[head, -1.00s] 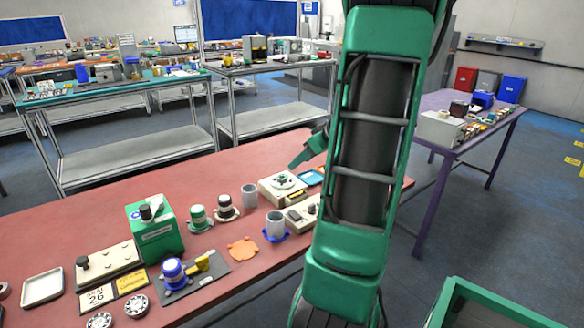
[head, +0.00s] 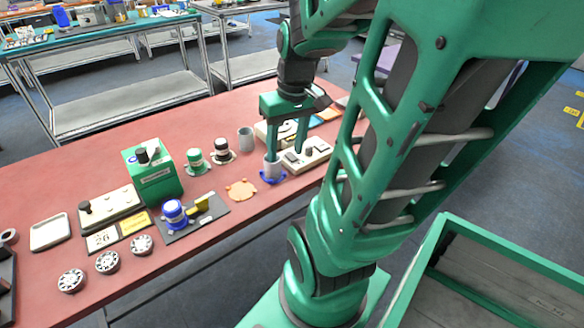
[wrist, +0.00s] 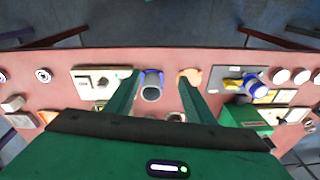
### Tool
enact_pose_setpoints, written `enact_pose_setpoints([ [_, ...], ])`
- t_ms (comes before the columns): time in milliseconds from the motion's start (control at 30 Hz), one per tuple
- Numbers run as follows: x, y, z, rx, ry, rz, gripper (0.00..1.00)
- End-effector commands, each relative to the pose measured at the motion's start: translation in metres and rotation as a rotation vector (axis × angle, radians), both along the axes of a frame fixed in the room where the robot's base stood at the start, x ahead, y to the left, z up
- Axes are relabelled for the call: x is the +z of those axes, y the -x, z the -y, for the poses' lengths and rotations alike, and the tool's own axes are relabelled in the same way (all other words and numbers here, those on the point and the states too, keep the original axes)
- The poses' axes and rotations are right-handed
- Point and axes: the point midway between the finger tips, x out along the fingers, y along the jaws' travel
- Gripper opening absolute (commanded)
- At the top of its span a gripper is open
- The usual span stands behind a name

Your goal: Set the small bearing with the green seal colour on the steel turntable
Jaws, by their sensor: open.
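My gripper (head: 288,155) is open and empty, its two green fingers pointing down over the right part of the red table. In the wrist view its fingertips (wrist: 159,80) are on either side of a grey cup (wrist: 152,92); I cannot tell how high above it they are. A pale instrument (head: 262,130), probably bearing the steel turntable, is mostly hidden behind my gripper. Several ring-shaped bearings lie at the front left, among them one bearing (head: 70,280) and another (head: 140,244). I see no clear green seal on them. A small ring (wrist: 43,75) lies left in the wrist view.
The grey cup stands in a blue holder (head: 272,177) beside a pale control box (head: 306,154). An orange pad (head: 241,190), a green box (head: 152,172) and green-topped (head: 195,160) and black-topped pieces (head: 222,150) stand nearby. The table's back left is clear.

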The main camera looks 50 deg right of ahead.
Motion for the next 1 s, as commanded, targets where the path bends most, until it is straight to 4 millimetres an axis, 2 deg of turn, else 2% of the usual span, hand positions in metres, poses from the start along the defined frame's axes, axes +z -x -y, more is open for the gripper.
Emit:
enact_pose_setpoints([
  [33, 0.001, 0.01, -0.011, -0.016, -0.002, -0.019, 0.49],
  [200, 0.001, 0.045, -0.033, -0.107, -0.016, -0.091, 0.49],
  [400, 0.001, 0.068, -0.05, -0.171, -0.025, -0.136, 0.49],
  [967, 0.001, 0.071, -0.051, -0.182, -0.027, -0.143, 0.49],
  [1000, -0.001, 0.065, -0.05, -0.183, -0.027, -0.148, 0.49],
])
